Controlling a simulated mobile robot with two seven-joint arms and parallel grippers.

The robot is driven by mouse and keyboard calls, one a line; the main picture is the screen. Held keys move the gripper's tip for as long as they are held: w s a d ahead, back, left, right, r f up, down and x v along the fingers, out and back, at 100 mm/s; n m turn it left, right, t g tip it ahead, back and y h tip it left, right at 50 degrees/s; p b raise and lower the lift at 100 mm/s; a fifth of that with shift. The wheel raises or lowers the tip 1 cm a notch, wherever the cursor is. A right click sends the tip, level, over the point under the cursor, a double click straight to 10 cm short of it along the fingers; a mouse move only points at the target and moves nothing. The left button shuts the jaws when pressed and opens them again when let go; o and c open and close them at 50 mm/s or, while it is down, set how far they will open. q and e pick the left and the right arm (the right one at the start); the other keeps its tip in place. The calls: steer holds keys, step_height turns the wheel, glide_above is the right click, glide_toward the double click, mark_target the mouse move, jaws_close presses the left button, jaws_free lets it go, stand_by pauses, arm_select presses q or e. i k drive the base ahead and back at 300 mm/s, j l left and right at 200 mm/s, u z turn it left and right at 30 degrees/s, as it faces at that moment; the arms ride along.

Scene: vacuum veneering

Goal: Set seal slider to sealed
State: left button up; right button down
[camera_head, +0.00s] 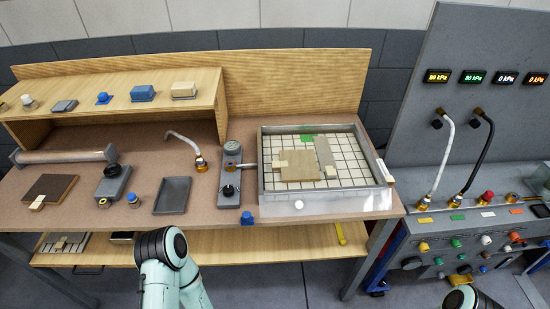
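A shallow grey framed tray (325,205) with a white gridded bed stands on the right half of the workbench. On its bed lie a square tan panel (300,172), a narrower grey-brown strip (325,155) and a green piece (307,138). A light slider-like bar (383,170) sits along the tray's right rim, and a white round knob (299,205) is on its front wall. I cannot tell for certain which part is the seal slider or its setting. Only links of my two arms show at the bottom edge; neither gripper is in view.
A grey valve unit with a gauge (231,165) stands left of the tray, beside an empty dark tray (172,195). A blue knob (247,218) is at the bench's front edge. A wooden shelf (110,105) holds small items. A control panel (470,225) with hoses stands right.

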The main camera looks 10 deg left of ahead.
mark_target(246, 219)
steer(key=l+u, duration=0.6)
steer(key=u, duration=0.15)
steer(key=l+u, duration=0.5)
steer(key=l, duration=0.2)
steer(key=k+l+u, duration=0.15)
steer(key=l, duration=0.15)
steer(key=l+u, duration=0.1)
steer(key=l, duration=0.25)
steer(key=k+l, duration=0.1)
steer(key=l, duration=0.2)
steer(key=k+l, duration=0.15)
steer(key=l, duration=0.15)
steer(key=k+l, duration=0.1)
steer(key=l, duration=0.2)
steer(key=u, duration=0.05)
